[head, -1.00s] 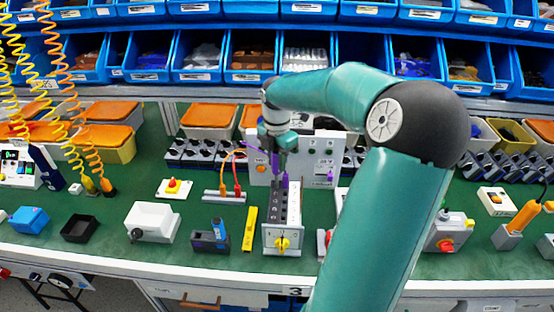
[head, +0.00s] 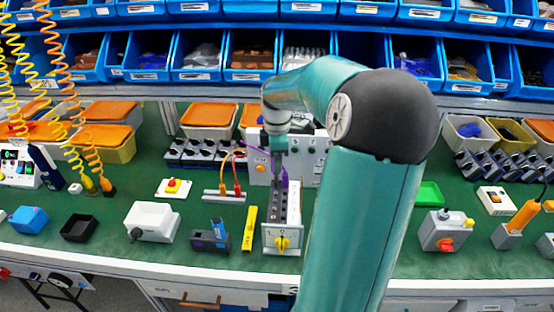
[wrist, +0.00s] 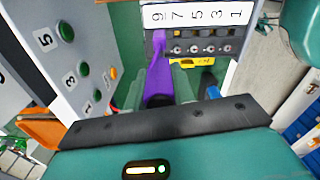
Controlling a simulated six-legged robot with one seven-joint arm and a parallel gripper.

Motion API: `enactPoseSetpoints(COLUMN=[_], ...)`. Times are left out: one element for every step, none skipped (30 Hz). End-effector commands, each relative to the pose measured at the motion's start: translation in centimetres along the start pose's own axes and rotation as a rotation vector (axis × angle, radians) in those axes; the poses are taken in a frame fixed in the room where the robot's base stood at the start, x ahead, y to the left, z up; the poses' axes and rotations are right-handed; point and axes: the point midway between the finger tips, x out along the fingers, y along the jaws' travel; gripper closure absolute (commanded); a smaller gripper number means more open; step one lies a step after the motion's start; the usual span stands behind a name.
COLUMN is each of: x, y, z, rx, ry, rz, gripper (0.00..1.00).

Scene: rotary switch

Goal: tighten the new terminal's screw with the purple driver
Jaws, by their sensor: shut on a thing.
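My gripper (head: 279,152) is shut on the purple driver, above the back end of the switch. In the wrist view the purple driver (wrist: 159,70) lies between the fingers of my gripper (wrist: 168,88). It reaches toward the numbered terminal row (wrist: 205,35), near the 9 and 7 end. The rotary switch (head: 282,242), with a yellow knob on a white front plate, stands on the green bench below the gripper. Its dark terminal row runs back from the plate. I cannot tell which terminal is new, nor whether the driver's tip touches a screw.
A grey panel with green buttons (wrist: 70,80) stands close on the left in the wrist view. A yellow bar (head: 250,228) and a dark blue block (head: 210,237) lie left of the switch. My arm covers the bench to its right.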

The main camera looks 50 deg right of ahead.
Motion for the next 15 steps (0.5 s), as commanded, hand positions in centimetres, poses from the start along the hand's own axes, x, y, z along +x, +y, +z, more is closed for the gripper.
enactPoseSetpoints(x=[0.05,0.05,0.06,0.06,0.06,0.07,0.06,0.06,0.07,0.08,0.10,0.12,0.13,0.14,0.14], y=[-0.03,-0.04,-0.05,-0.06,-0.07,-0.08,-0.10,-0.11,-0.13,-0.14,-0.15,-0.17,-0.18,-0.19,-0.20], z=[0.02,0.01,-0.05,-0.10,-0.08,-0.13,-0.13,-0.14,-0.15,-0.15,-0.12,-0.16,-0.14,-0.16,-0.13], rx=[0.006,0.018,0.047,0.077,0.116,0.172,0.216,0.261,0.318,0.361,0.405,0.461,0.504,0.545,0.595], ry=[0.000,-0.001,-0.001,-0.001,-0.001,-0.002,-0.002,-0.002,-0.001,-0.002,-0.002,-0.001,-0.001,-0.001,-0.002], rz=[-0.001,-0.002,-0.002,-0.002,-0.001,-0.001,-0.001,-0.001,-0.001,-0.001,-0.002,-0.002,-0.002,-0.002,-0.002], gripper=[1.00,1.00,1.00,1.00,1.00,1.00,1.00,1.00,1.00,1.00,1.00,1.00,1.00,1.00,1.00])
